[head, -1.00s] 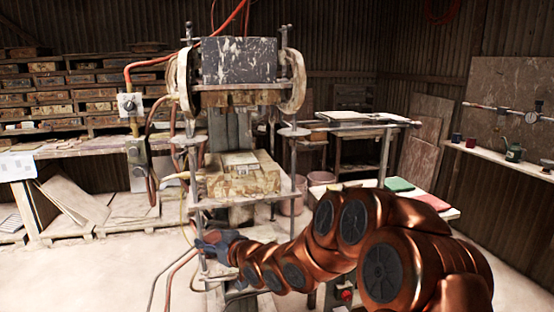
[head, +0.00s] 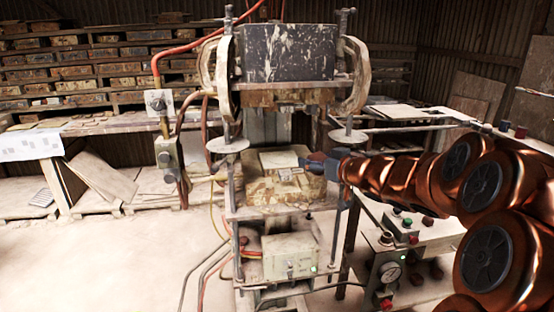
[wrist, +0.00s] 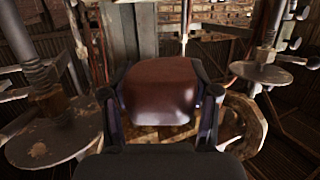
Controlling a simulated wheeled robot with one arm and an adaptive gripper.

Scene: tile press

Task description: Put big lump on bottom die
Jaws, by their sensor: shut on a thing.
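In the wrist view my gripper (wrist: 162,98) is shut on a smooth reddish-brown lump (wrist: 160,82). In the head view my gripper (head: 322,166) is at the right side of the press's lower block, the bottom die (head: 270,192), at about the height of its top. The bottom die is worn and yellow-brown, with a pale top. In the wrist view part of a yellowish die (wrist: 168,132) shows beyond and below the lump, and the lump hides much of it. Whether they touch cannot be told.
The dark upper press block (head: 288,52) hangs above the bottom die. Upright rods with round plates (head: 228,146) flank the gap; a right one (head: 350,136) is close to my arm. Hoses run at the left. A control panel with a gauge (head: 390,272) stands lower right.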

